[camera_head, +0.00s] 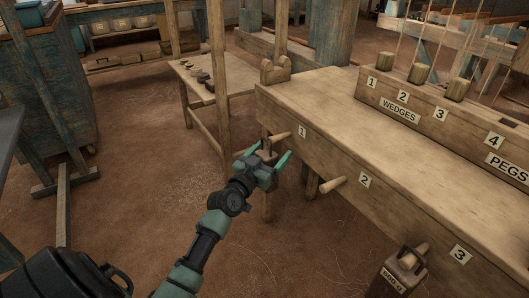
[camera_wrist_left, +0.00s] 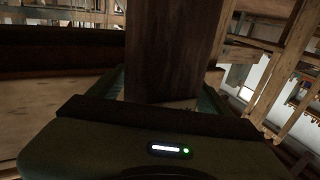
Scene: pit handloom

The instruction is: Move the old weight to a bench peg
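A dark wooden weight (camera_head: 266,154) with a loop at its top is at peg 1 (camera_head: 281,137) on the bench front. My left gripper (camera_head: 267,162) has its teal fingers on either side of this weight. In the left wrist view the dark block (camera_wrist_left: 168,45) stands upright and fills the space between the fingers. Whether its loop is around peg 1 or just in front of it I cannot tell. Peg 2 (camera_head: 333,184) is bare. My right gripper is not in view.
The bench (camera_head: 330,103) carries a rack marked WEDGES and PEGS (camera_head: 437,128), with wooden blocks on top. A small table (camera_head: 236,83) with dark round pieces stands behind. A blue cabinet (camera_head: 48,92) is at left. The floor between is open.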

